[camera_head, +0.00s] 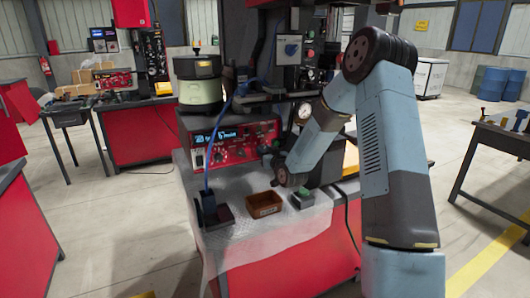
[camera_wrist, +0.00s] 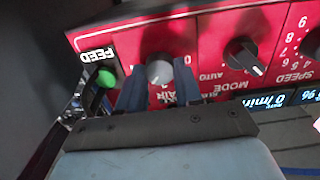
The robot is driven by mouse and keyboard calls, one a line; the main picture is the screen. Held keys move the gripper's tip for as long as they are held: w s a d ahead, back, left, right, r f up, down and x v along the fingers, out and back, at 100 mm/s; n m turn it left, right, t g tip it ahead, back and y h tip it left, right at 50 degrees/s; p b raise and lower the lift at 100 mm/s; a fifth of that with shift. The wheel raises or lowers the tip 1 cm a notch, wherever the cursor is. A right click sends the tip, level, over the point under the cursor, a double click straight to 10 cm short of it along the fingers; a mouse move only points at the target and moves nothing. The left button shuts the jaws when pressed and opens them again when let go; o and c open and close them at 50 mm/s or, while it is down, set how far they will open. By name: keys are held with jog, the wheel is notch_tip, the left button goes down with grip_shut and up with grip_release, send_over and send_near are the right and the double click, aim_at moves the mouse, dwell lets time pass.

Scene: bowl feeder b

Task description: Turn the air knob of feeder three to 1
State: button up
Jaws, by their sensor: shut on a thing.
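I cannot read for certain which number the knob points to. In the head view the red panel (camera_head: 218,153) with its lit display is on the front of the bowl feeder (camera_head: 198,88).
A black mode knob (camera_wrist: 245,56) and a speed dial (camera_wrist: 312,43) are beside the air knob. A green feed button (camera_wrist: 106,78) is close to one finger.

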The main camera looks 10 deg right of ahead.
jog(key=shift+c, duration=1.2)
jog(key=shift+n, duration=0.3)
jog(key=shift+s+a+f+n, duration=0.1)
jog(key=shift+n, duration=2.75)
jog(key=shift+a+f+n, duration=0.1)
jog(key=shift+n, duration=2.7)
jog(key=shift+s+a+f+n, duration=0.1)
jog(key=shift+n, duration=2.75)
jog(key=shift+f, duration=0.1)
